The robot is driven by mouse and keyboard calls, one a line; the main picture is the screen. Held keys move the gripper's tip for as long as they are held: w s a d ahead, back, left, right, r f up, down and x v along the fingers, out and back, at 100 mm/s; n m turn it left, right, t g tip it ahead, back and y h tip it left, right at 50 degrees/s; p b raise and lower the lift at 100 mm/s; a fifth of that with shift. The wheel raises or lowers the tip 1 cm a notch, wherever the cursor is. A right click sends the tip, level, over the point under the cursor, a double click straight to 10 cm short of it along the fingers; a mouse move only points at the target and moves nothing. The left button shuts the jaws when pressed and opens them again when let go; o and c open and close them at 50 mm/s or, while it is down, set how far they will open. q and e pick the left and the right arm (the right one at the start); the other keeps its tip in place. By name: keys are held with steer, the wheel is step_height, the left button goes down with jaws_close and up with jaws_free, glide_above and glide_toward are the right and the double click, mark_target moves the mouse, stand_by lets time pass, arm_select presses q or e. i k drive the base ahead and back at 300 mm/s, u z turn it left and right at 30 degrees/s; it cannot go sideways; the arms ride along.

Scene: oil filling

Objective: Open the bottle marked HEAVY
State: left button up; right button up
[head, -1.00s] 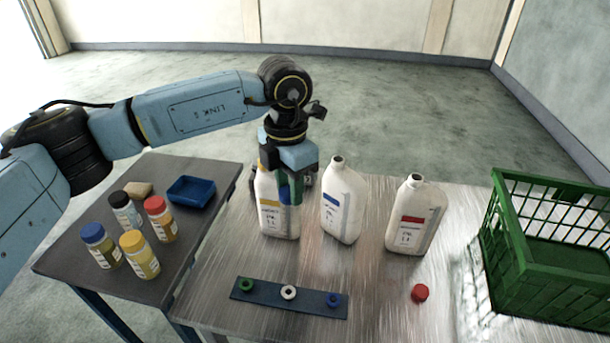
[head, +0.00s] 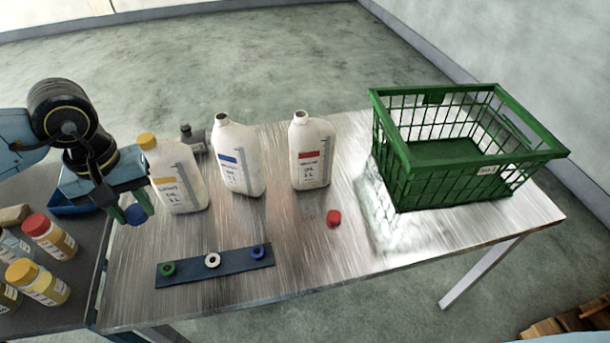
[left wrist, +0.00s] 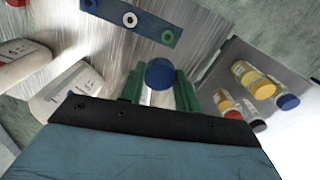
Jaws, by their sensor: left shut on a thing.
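Three white bottles stand on the metal table: one with a yellow label and yellow cap (head: 181,187), one with a blue label and open neck (head: 240,167), one with a red label and open neck (head: 313,160). Their printing is too small to read. A red cap (head: 333,217) lies on the table. My left gripper (head: 124,213) is shut on a blue cap (head: 137,214), left of the yellow-label bottle and near the table's left edge. The cap also shows between the green fingers in the left wrist view (left wrist: 160,74). My right gripper is out of view.
A dark strip (head: 215,266) with green, white and blue rings lies at the front. A green basket (head: 403,150) stands at the right. A small dark object (head: 190,137) is behind the yellow-label bottle. Several capped jars (head: 50,236) stand on the dark side table.

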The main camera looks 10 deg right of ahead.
mark_target(238, 147)
steer(key=u, duration=1.9)
steer(key=k, duration=1.6)
steer(key=z, duration=2.35)
steer(key=i, duration=1)
